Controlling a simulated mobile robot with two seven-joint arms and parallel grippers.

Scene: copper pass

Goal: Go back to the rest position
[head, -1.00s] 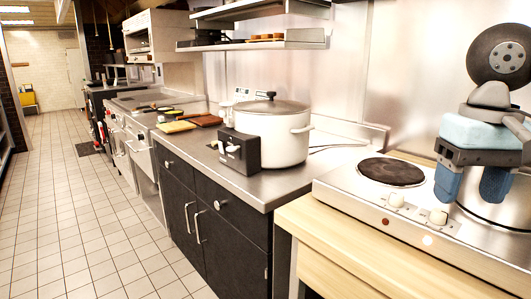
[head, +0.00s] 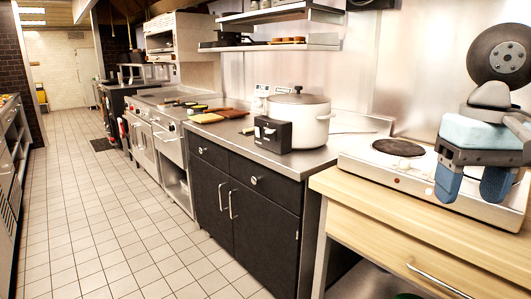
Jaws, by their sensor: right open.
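My right gripper (head: 477,188) shows at the right edge of the head view, with two blue fingertips pointing down. It is open, with a gap between the fingers and nothing seen in it. It hangs in front of the white hot plate unit (head: 395,163) on the wooden counter. My left gripper is out of view.
A white lidded pot (head: 306,122) and a black box (head: 272,135) stand on the steel counter (head: 250,146) over dark cabinets (head: 245,200). The wooden counter (head: 362,197) has a drawer below. The tiled floor (head: 110,210) on the left is clear. Shelves (head: 270,47) hang above.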

